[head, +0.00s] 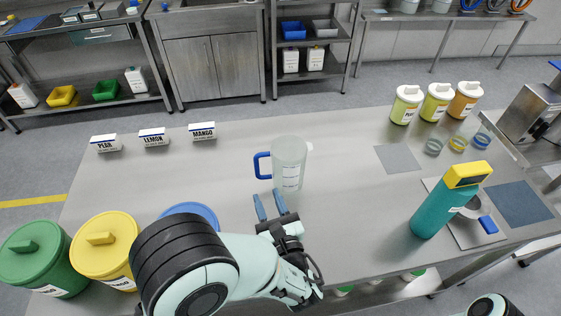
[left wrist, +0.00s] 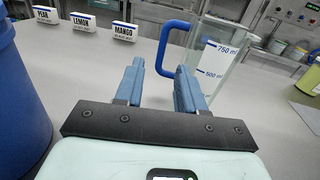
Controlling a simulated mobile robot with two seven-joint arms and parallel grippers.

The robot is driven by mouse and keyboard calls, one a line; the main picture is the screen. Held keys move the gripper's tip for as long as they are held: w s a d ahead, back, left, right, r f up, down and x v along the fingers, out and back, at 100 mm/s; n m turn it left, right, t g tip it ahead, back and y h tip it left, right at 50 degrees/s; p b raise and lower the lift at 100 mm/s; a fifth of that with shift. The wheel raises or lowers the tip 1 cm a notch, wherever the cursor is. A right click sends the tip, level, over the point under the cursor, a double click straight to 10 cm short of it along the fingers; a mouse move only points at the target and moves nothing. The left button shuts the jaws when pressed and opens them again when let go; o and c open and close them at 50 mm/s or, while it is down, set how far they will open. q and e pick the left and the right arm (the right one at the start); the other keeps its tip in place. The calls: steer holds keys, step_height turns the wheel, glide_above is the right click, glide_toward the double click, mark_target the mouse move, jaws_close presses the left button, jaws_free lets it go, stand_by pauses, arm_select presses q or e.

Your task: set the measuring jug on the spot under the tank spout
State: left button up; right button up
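The measuring jug (head: 290,168) is clear, stands upright on the steel table and has a blue handle on its left side. In the left wrist view the jug (left wrist: 224,70) shows 750 ml and 500 ml marks, with its handle just beyond my fingertips. My left gripper (head: 270,205) is open and empty, in front of the jug and pointing at its handle side; its two blue fingers (left wrist: 160,78) are apart. My right gripper is out of view. I cannot make out the tank spout; a steel machine (head: 533,110) stands at the right edge.
A grey square (head: 398,158) lies right of the jug, and a dark blue mat (head: 518,204) farther right. A teal bottle (head: 438,208) stands between. Green (head: 40,262) and yellow (head: 105,262) tubs are at the left front. Lidded jars (head: 436,103) stand at the back right.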

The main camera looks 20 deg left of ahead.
mark_target(257, 165)
arm_select(q)
steer(key=shift+w+d+x, duration=0.1)
steer(key=shift+x, duration=2.95)
steer(key=shift+w+d+x, duration=0.1)
steer(key=shift+d+x, duration=0.05)
steer(key=shift+x, duration=2.95)
steer(key=shift+r, duration=0.1)
steer(key=shift+c, duration=0.3)
jaws_close()
